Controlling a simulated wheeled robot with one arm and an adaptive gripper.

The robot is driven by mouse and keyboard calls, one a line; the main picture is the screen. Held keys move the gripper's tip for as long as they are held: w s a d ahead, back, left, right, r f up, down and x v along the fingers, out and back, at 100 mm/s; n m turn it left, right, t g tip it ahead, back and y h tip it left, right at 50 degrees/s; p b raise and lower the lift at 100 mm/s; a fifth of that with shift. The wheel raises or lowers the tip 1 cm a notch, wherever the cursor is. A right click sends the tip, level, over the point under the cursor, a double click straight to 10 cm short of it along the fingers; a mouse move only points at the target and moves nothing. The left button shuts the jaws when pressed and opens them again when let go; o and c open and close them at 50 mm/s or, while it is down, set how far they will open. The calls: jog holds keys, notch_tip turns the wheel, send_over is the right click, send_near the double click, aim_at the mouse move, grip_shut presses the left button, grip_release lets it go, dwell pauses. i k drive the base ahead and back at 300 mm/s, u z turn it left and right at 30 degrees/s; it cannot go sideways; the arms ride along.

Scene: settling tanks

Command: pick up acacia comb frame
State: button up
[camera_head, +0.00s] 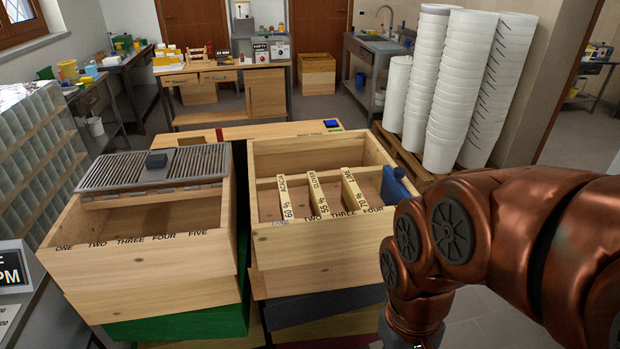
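The acacia comb frame (284,197) is a pale wooden bar labelled ACACIA and 60 %. It sits in the open right wooden box (322,251), leftmost of three labelled frames; its lower part is hidden inside the box. The box's front rim carries number words, with TWO, THREE and FOUR readable. My arm comes in from the right and bends down in front of the box's right side. My gripper is not in view; the arm runs out at the bottom edge.
A blue piece (397,187) stands at the box's right end, close to my arm. The left box (150,262) has a slatted metal grid (158,168) at its back and an open front. White bucket stacks (461,92) stand behind right. A wooden workbench (225,80) stands behind.

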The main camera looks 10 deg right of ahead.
aim_at(285, 211)
jog(key=z, duration=0.05)
jog(key=k, duration=0.45)
jog(key=u, duration=0.75)
jog(key=i, duration=0.95)
jog(key=z, duration=3.2)
